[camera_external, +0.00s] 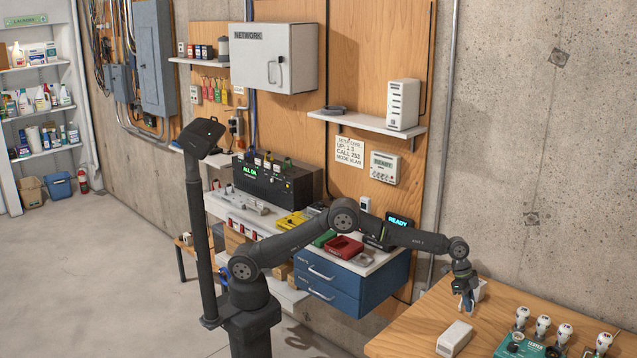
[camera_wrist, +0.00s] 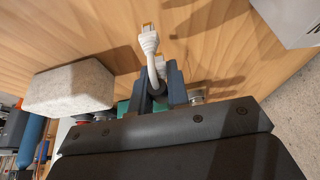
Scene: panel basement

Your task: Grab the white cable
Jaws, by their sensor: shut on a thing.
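The white cable (camera_wrist: 151,60) shows in the wrist view, with a white plug that has a gold-coloured tip. My gripper (camera_wrist: 165,92) is shut on the cable just below the plug, and the plug sticks out past the dark blue fingers. The rest of the cable is hidden behind the fingers and the gripper body. In the external view my gripper (camera_external: 465,297) points down over the wooden table (camera_external: 415,318) at the right. The cable is too small to make out clearly there.
A white block (camera_external: 455,338) lies on the table close to my gripper; it is left in the wrist view (camera_wrist: 70,88). A green tester (camera_external: 518,345) and several white-topped bulbs (camera_external: 543,325) stand to the right. A pale box (camera_wrist: 290,18) is at the wrist view's upper right.

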